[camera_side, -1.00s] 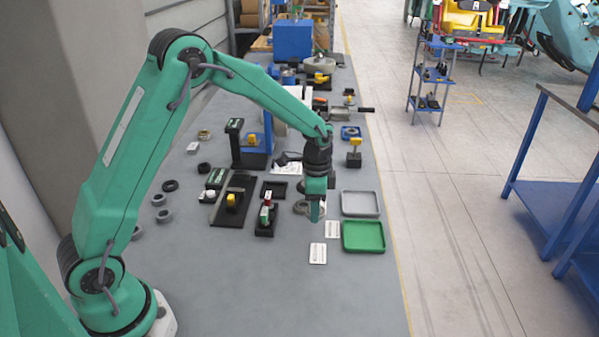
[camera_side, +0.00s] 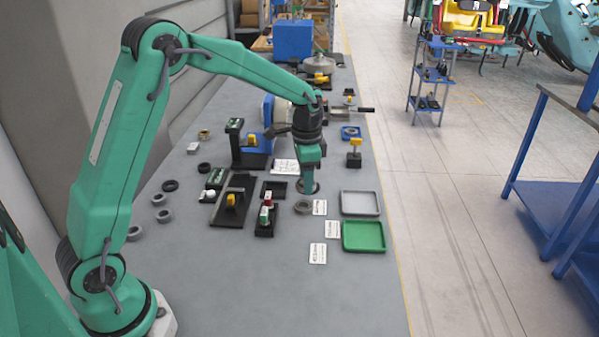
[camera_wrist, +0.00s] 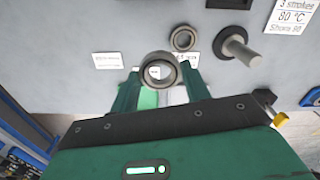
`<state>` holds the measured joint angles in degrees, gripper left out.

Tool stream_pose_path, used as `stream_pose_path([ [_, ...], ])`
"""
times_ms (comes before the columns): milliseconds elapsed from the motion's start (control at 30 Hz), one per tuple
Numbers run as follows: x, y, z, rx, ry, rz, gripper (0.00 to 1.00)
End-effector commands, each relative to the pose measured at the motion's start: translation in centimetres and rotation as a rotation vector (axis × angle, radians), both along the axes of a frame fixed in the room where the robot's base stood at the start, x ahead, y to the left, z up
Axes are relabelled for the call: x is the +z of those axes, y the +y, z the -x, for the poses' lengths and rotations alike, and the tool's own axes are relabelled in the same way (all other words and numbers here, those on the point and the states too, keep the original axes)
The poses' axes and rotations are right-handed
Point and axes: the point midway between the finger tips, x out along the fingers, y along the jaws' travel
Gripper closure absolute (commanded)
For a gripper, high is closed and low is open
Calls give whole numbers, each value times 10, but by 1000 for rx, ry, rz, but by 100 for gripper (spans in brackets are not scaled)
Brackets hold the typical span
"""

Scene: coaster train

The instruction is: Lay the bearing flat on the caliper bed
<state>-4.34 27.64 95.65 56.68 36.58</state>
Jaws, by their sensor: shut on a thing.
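My gripper (camera_side: 308,184) points down over the middle of the bench. In the wrist view, my gripper (camera_wrist: 162,82) is shut on a grey ring-shaped bearing (camera_wrist: 153,58), seen almost face-on between the fingertips. In the side view the held bearing (camera_side: 316,188) shows as a dark ring at the fingertips; its height above the bench is hard to tell. A black plate (camera_side: 224,214) with a yellow block and a small green display stands to the left; it may be the caliper bed, but I cannot be sure. The wrist view does not show it.
Another grey ring (camera_side: 303,207) lies near my gripper and also shows in the wrist view (camera_wrist: 183,39). A grey tray (camera_side: 361,214) and a green tray (camera_side: 380,247) lie to the right. The front bench is clear.

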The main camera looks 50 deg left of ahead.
Motion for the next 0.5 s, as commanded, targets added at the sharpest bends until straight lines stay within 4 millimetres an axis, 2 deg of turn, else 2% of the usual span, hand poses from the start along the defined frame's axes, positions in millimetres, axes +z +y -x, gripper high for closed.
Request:
stream_pose_path([
  [267, -1, 74, 6, 428, 0, 0, 76],
  [500, -1, 143, 22, 843, 0, 0, 76],
])
